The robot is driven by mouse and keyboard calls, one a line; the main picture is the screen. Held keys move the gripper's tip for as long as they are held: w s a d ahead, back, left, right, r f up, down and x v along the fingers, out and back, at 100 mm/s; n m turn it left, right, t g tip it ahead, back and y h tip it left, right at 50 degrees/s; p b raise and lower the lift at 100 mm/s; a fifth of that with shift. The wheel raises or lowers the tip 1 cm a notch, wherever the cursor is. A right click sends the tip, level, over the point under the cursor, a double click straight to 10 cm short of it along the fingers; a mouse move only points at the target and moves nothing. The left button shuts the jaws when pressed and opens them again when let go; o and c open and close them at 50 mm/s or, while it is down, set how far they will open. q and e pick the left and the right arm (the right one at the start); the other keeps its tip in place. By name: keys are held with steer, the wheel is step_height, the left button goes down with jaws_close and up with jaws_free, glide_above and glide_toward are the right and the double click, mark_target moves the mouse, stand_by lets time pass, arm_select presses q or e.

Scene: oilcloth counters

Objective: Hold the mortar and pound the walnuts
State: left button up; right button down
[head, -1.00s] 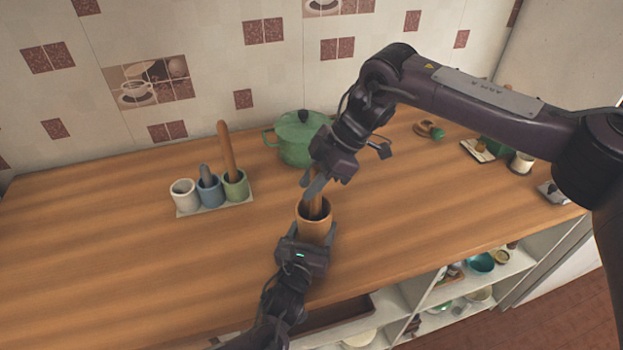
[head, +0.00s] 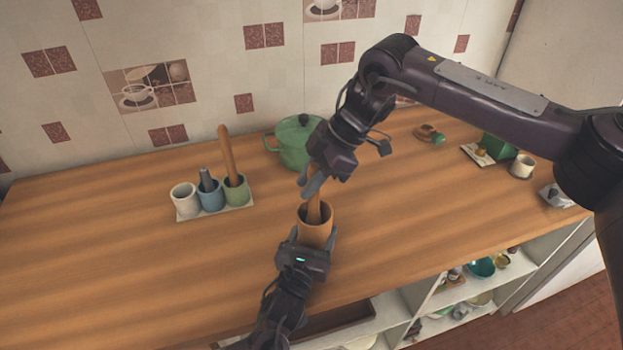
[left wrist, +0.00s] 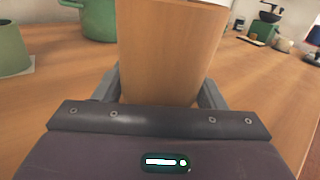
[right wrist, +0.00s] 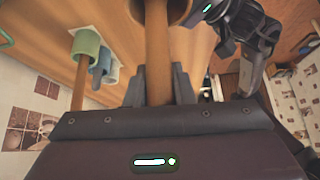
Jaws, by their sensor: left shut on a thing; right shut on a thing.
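The wooden mortar (head: 316,232) stands on the counter near its front edge. My left gripper (head: 312,240) is shut around the mortar's sides from the front; the mortar also fills the middle of the left wrist view (left wrist: 168,50). My right gripper (head: 312,185) is shut on the wooden pestle (head: 314,210), above the mortar. The pestle's lower end is inside the mortar's mouth. In the right wrist view the pestle (right wrist: 158,60) runs between the fingers into the mortar (right wrist: 170,10). The walnuts are not visible inside the mortar.
A tray (head: 240,207) with white, blue and green cups stands to the left; the green cup (head: 236,190) holds a long wooden stick. A green pot (head: 292,148) stands behind the mortar. Small items sit at the far right. The left counter is clear.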

steer(key=shift+s+a+r, duration=0.2)
steer(key=shift+s+a, duration=0.1)
steer(key=shift+f, duration=0.25)
step_height(320, 180, down, 2)
steer(key=shift+f, duration=0.1)
stand_by(0.9)
step_height(320, 180, up, 2)
stand_by(0.5)
